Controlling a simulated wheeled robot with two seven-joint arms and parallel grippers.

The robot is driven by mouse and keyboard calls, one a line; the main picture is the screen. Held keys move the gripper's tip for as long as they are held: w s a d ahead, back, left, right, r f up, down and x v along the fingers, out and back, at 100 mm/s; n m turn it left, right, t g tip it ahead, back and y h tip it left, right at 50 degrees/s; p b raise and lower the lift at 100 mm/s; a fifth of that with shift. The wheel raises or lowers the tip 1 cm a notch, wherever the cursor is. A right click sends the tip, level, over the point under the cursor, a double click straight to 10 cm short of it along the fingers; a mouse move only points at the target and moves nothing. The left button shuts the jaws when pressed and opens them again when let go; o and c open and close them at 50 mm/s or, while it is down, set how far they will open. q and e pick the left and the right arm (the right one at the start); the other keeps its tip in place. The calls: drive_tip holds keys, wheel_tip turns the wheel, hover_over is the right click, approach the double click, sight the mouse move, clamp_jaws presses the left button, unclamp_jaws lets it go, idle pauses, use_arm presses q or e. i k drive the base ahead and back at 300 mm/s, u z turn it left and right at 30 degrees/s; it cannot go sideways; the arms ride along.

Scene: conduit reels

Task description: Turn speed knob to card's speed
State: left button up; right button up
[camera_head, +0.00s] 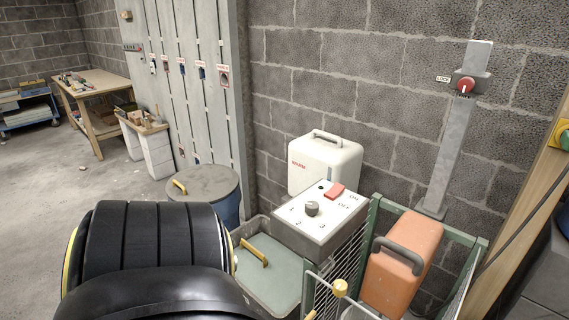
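The speed knob (312,208) is a small dark grey round knob on the white top of a grey control box (289,235). The marks 1, 2 and 3 are printed around its left and front sides. Which mark the knob points at is too small to tell. A red rocker-like switch (335,190) sits behind it on the same panel, with small lettering to its right. I cannot make out a card with a speed on it. Neither of my grippers is in view, and nothing touches the knob.
A white case (325,165) stands behind the control box. An orange case (402,265) with a grey handle is to its right, inside a green frame (458,233). A drum (206,183) and a grey tray (282,277) are at left.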

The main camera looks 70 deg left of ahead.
sight(311, 207)
drive_tip(key=u, duration=3.2)
drive_tip(key=i, duration=0.8)
drive_tip(key=z, duration=2.35)
